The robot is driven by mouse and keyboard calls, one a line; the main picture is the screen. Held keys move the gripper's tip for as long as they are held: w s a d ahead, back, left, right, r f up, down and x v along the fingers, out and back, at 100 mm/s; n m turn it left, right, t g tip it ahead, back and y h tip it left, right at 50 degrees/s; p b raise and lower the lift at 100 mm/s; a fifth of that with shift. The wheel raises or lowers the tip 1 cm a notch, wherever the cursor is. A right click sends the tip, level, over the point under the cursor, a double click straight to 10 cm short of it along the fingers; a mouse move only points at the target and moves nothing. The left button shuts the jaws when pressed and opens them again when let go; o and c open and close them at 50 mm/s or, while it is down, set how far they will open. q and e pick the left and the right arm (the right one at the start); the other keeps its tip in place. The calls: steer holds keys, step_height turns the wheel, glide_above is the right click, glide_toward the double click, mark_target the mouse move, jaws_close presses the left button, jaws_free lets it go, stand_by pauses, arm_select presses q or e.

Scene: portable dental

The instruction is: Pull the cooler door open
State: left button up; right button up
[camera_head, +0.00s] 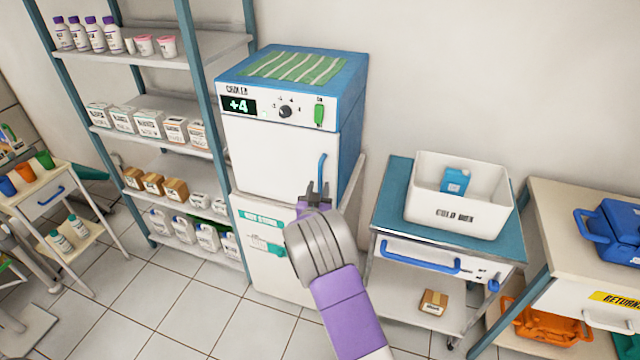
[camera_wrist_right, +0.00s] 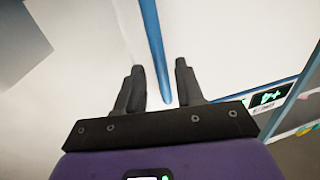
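The cooler (camera_head: 290,120) is a white box with a blue top and side, standing on a white cabinet. Its white door (camera_head: 265,165) looks shut, with a blue vertical handle (camera_head: 322,176) at the right edge. My right gripper (camera_head: 318,188) is in front of the handle's lower part. In the right wrist view the gripper (camera_wrist_right: 160,80) is open, and the blue handle (camera_wrist_right: 153,45) runs between its two dark fingers, with a gap to each. I cannot tell whether the handle lies fully within the fingers' depth. My left gripper is not in view.
A shelf rack (camera_head: 190,155) with bottles and boxes stands left of the cooler. On the right is a cart (camera_head: 395,210) holding a white cold box (camera_head: 460,210). Bare tiled floor (camera_head: 190,320) lies in front.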

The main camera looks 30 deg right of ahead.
mark_target(320, 183)
steer(key=shift+x, duration=1.95)
steer(key=shift+f, duration=0.1)
jaws_close()
